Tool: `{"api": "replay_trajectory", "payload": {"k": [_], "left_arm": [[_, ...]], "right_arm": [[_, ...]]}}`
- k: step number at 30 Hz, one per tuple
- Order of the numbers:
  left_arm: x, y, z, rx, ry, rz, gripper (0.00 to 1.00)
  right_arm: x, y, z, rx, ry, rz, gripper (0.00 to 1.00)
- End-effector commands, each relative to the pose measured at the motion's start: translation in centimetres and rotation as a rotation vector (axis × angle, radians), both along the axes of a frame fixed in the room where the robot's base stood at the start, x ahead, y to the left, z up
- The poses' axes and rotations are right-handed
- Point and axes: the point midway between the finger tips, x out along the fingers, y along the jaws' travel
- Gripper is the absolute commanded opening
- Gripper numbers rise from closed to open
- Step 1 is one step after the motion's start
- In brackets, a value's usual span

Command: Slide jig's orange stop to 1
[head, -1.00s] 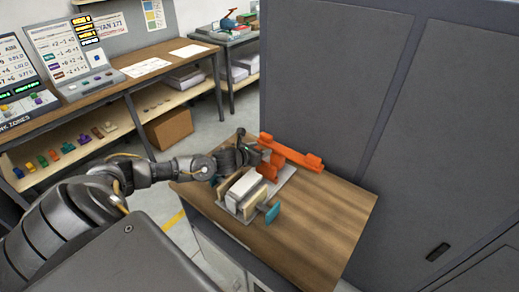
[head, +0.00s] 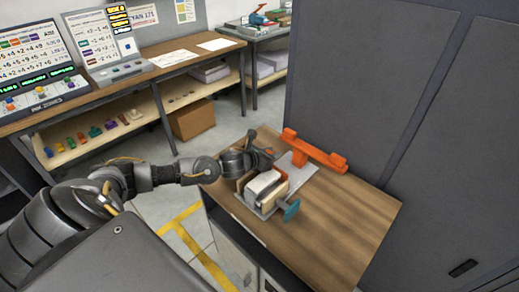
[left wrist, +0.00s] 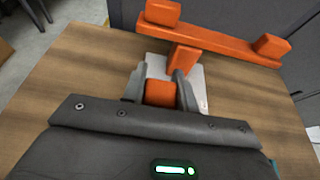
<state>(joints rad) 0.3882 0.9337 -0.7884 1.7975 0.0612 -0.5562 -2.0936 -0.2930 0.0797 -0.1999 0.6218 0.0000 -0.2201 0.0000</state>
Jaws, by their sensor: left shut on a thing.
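The jig's pale grey base (head: 297,178) lies on the wooden table top, with a whitish block (head: 263,185) between tan pieces and a teal handle (head: 291,210) at its near end. A long orange bar (head: 318,153) crosses its far end and also shows in the left wrist view (left wrist: 220,42). My left gripper (head: 264,160) is over the jig. In the left wrist view its fingers are shut on an orange block (left wrist: 160,93), the stop, just short of the bar's stem (left wrist: 183,57). No scale numbers are readable. My right gripper is out of view.
Grey cabinets (head: 375,80) stand right behind the table (head: 345,215). The table's right and near parts are clear. A bench with panels (head: 110,50) and a lower shelf of small coloured pieces (head: 95,133) stands at the left.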

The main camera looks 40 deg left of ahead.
Motion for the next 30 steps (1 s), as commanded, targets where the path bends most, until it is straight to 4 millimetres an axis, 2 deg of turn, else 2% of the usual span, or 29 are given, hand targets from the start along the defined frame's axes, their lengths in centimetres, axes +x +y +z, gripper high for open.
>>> {"api": "replay_trajectory", "payload": {"k": [3,11,12,16,25,30], "left_arm": [[0.1,-0.8,0.0,0.002,0.000,-0.012,0.00],[0.0,-0.8,0.0,0.004,0.003,-0.013,0.00],[0.0,-0.8,0.0,0.003,0.003,-0.013,0.34],[0.0,-0.8,0.0,0.002,0.001,-0.013,0.51],[-0.1,-0.8,0.1,0.002,0.000,-0.014,0.51],[-1.7,-0.5,0.5,0.004,-0.001,-0.016,0.51]], "right_arm": [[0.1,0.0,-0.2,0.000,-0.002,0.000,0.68],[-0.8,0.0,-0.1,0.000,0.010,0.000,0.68],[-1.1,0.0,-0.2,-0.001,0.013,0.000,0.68],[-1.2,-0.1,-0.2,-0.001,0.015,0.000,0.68],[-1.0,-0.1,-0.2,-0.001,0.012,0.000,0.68],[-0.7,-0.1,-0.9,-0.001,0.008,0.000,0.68]]}}
